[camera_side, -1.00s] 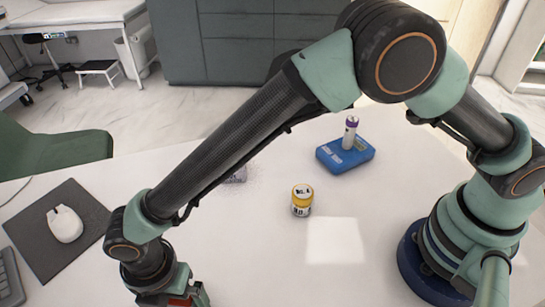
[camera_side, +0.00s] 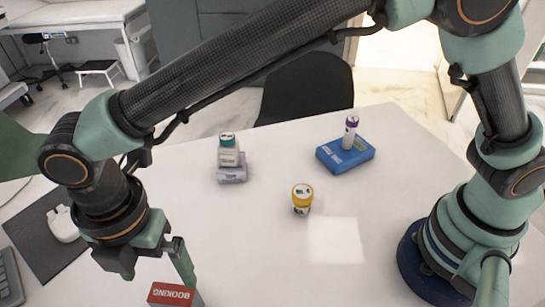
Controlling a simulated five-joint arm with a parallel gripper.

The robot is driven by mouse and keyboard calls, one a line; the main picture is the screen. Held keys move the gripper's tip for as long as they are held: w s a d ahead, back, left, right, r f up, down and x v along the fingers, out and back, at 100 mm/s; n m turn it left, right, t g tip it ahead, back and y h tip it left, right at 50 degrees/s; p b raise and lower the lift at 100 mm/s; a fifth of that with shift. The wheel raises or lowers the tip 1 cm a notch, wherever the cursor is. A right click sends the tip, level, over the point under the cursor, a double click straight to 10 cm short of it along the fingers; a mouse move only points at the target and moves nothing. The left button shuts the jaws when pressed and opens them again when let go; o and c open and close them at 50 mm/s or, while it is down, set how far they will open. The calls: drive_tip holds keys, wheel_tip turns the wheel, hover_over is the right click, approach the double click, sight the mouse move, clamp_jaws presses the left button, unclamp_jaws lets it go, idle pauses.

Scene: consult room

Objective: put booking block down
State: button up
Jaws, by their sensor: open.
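The booking block (camera_side: 174,296) is red on top with white "BOOKING" lettering. It rests at the lower edge of the side view, its lower part cut off by the picture edge. My gripper (camera_side: 157,266) is open and empty above and behind the block, its fingers apart. The right finger ends close to the block's top in the picture; I cannot tell if it touches.
A purple-capped tube (camera_side: 350,132) stands on a blue box (camera_side: 332,161). A mouse (camera_side: 62,224) and a keyboard (camera_side: 9,280) are at left.

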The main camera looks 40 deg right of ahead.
drive_tip(key=w+d+r+m+t+y, duration=0.1)
drive_tip(key=w+d+r+m, duration=0.4)
drive_tip(key=d, duration=0.4)
drive_tip(key=w+d+r+m+t, duration=0.1)
drive_tip(key=w+d+r+m, duration=0.2)
drive_tip(key=d+r+m, duration=0.5)
drive_tip(key=s+d+m+t, duration=0.1)
drive_tip(key=s+d+m, duration=0.2)
drive_tip(key=d+m, duration=0.4)
drive_tip(key=s+d+f+m+t+h, duration=0.1)
drive_tip(key=d+m, duration=0.6)
drive_tip(key=d, duration=1.1)
drive_tip(key=shift+s+t, duration=0.8)
drive_tip(key=shift+s, duration=0.15)
